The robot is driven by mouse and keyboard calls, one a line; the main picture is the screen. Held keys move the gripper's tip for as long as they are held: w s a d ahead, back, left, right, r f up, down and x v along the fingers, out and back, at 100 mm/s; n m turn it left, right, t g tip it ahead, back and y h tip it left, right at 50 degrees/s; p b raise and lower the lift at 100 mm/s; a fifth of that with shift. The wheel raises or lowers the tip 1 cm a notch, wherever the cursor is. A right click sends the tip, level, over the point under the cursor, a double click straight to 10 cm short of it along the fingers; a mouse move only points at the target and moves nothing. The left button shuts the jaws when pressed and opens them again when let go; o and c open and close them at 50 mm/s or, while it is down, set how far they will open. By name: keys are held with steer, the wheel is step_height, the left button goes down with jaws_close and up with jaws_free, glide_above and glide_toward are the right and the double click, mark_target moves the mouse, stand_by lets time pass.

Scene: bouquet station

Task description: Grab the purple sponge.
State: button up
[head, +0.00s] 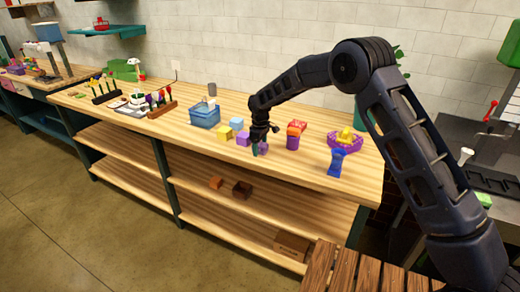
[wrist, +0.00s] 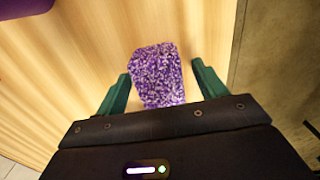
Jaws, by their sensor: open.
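The purple sponge (wrist: 157,72) is a speckled purple and white block on the wooden tabletop in the wrist view. My gripper (wrist: 160,78) is open, with one green finger on each side of the sponge and a visible gap at both sides. I cannot tell how far the fingertips are above the wood. In the head view my gripper (head: 258,146) points down near the front edge of the table, and a purple block (head: 264,148) shows partly behind it. The gripper hides part of that block.
Nearby on the table (head: 300,172) are another purple block (head: 243,139), a yellow block (head: 224,134), a light blue block (head: 237,123), a red item on a purple one (head: 295,130), a blue item (head: 336,162) and a blue basket (head: 205,115). The table's edge is close to the sponge.

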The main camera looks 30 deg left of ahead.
steer(key=c, duration=1.1)
steer(key=shift+o, duration=0.2)
steer(key=shift+r, duration=0.15)
